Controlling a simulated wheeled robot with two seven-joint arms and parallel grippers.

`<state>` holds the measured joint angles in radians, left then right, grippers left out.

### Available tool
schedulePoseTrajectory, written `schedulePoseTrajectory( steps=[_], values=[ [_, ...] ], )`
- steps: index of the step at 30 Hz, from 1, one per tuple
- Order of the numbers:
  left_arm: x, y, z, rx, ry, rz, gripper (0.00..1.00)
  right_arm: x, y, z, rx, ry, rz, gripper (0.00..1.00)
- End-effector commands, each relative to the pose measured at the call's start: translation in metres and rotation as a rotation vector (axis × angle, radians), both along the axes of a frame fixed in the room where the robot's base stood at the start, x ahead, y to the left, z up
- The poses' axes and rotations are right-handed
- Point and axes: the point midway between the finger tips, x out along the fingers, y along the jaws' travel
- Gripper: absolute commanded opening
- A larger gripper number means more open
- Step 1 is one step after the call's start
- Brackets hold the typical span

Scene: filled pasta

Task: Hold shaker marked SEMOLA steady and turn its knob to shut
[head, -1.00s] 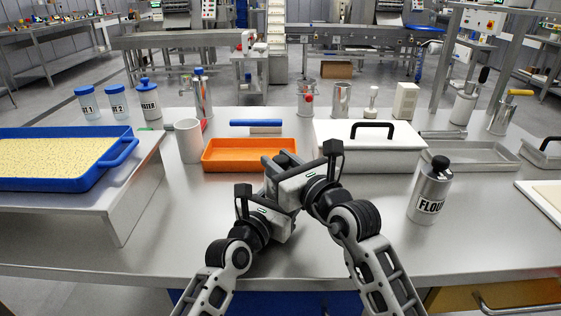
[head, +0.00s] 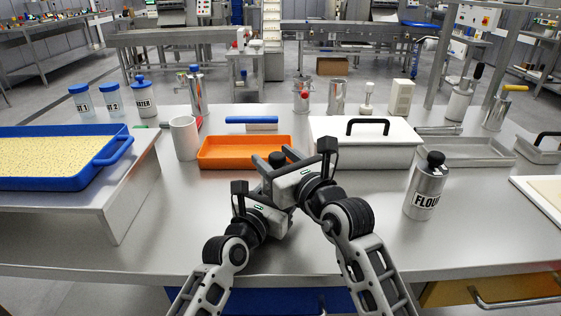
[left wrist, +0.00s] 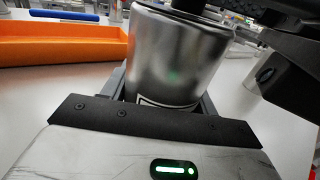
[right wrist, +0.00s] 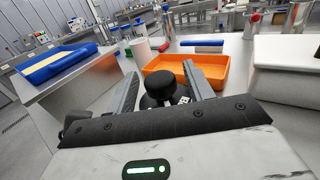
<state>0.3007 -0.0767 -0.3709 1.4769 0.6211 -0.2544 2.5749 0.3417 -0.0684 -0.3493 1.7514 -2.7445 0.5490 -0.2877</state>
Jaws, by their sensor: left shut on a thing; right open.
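My left gripper (left wrist: 165,98) is shut on a metal shaker (left wrist: 178,62) and holds it upright. Only the edge of its label shows, so I cannot read its name. The shaker's black knob (right wrist: 160,86) shows in the right wrist view between the fingers of my right gripper (right wrist: 160,75), which is open with gaps on both sides. In the head view the knob (head: 277,158) shows just beyond my right gripper (head: 272,172); the shaker's body is hidden there behind my grippers.
A shaker marked FLOUR (head: 425,190) stands to the right. An orange tray (head: 215,162) lies just behind my grippers, with a white lidded box (head: 350,150) beside it. A white cup (head: 184,138) and a blue tray (head: 70,195) are left. The front table is clear.

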Motion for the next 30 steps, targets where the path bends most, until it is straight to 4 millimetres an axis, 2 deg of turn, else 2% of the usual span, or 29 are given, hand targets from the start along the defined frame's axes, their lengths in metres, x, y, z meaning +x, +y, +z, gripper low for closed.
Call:
schedulePoseTrajectory(
  steps=[5, 12, 18, 24, 30],
  values=[
    [0.0, 0.0, 0.0, 0.0, 0.001, 0.0, 0.26, -0.015, -0.01, -0.001, -0.001, 0.001, -0.001, 0.52],
    [0.0, 0.0, 0.0, 0.0, 0.001, 0.001, 0.26, -0.059, -0.037, -0.001, -0.001, 0.001, -0.001, 0.52],
    [0.0, 0.0, 0.0, 0.0, 0.001, 0.001, 0.26, -0.088, -0.055, -0.001, -0.002, 0.001, 0.0, 0.52],
    [0.0, 0.0, 0.0, 0.0, 0.001, 0.001, 0.26, -0.101, -0.062, 0.0, -0.001, 0.001, 0.001, 0.52],
    [0.0, 0.001, 0.0, 0.0, 0.001, 0.001, 0.26, -0.102, -0.063, 0.0, -0.001, 0.001, 0.001, 0.52]
  ],
)
